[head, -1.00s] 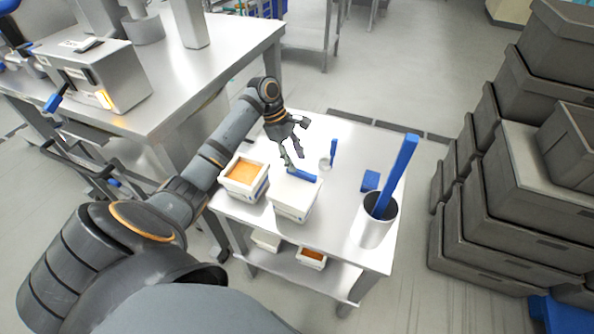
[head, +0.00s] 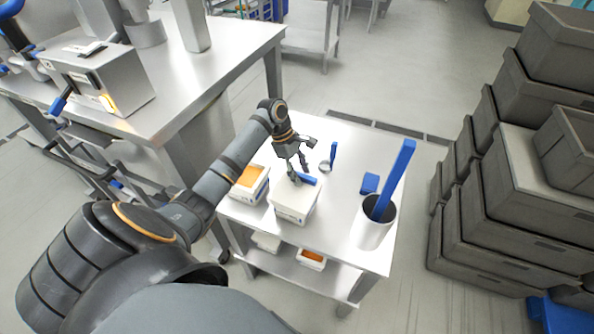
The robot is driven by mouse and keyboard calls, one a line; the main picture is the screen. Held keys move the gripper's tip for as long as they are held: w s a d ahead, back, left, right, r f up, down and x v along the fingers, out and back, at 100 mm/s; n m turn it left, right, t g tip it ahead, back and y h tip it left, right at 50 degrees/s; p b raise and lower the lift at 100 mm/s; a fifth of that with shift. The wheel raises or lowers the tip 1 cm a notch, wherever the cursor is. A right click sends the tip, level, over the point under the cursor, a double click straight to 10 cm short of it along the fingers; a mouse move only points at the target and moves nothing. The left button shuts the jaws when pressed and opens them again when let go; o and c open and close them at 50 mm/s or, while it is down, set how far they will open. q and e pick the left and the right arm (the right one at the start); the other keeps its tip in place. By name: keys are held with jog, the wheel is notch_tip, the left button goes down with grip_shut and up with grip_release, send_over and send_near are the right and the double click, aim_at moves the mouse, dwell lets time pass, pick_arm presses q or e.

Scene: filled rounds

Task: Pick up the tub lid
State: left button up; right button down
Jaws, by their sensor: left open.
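A white tub (head: 290,214) stands on the small steel cart, closed by a flat white lid (head: 288,192). A blue bar (head: 307,180), which looks like a handle, lies across the lid's far part. My left gripper (head: 297,173) is open, with its fingers pointing down at the bar. The fingers hide part of the bar, and I cannot tell whether they touch it. My right gripper is not in view.
A white tub with orange contents (head: 250,177) stands left of the lidded one, partly behind my arm. The steel cart (head: 335,225) also holds a metal cup (head: 372,232) with a tall blue tool, a blue block (head: 370,183) and a small round item (head: 324,166). Grey crates (head: 500,215) are stacked at right.

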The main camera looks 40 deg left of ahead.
pick_arm(q)
jog(key=shift+p, duration=0.3)
jog(key=shift+f, duration=0.1)
grip_shut()
jog(key=shift+s, duration=0.1)
